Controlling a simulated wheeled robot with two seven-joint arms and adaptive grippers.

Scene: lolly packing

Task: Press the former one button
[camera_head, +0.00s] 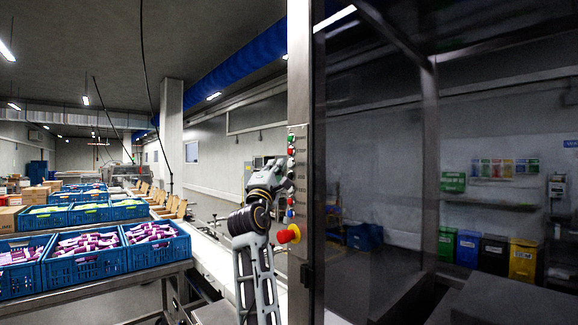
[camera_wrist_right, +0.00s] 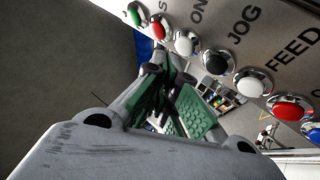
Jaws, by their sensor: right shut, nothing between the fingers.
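A column of push buttons runs down a metal panel (camera_head: 298,185) on the machine post. In the right wrist view, the buttons are green (camera_wrist_right: 133,14), red (camera_wrist_right: 158,27), white (camera_wrist_right: 186,43), black (camera_wrist_right: 215,62), white (camera_wrist_right: 250,84), red (camera_wrist_right: 290,108) and a partly cut-off blue one (camera_wrist_right: 312,132). Labels ending in "ON", "JOG" and "FEED" are readable; no label reading former one can be made out. My right gripper (camera_head: 286,172) is shut and empty beside the panel; its fingers (camera_wrist_right: 158,80) show below the buttons. Contact with any button cannot be told. My left gripper is out of view.
A red emergency knob on yellow (camera_head: 288,234) juts out lower on the post. Blue crates with purple packs (camera_head: 90,262) stand on a table at left. A dark glass panel (camera_head: 380,150) fills the right. Coloured bins (camera_head: 522,258) stand behind it.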

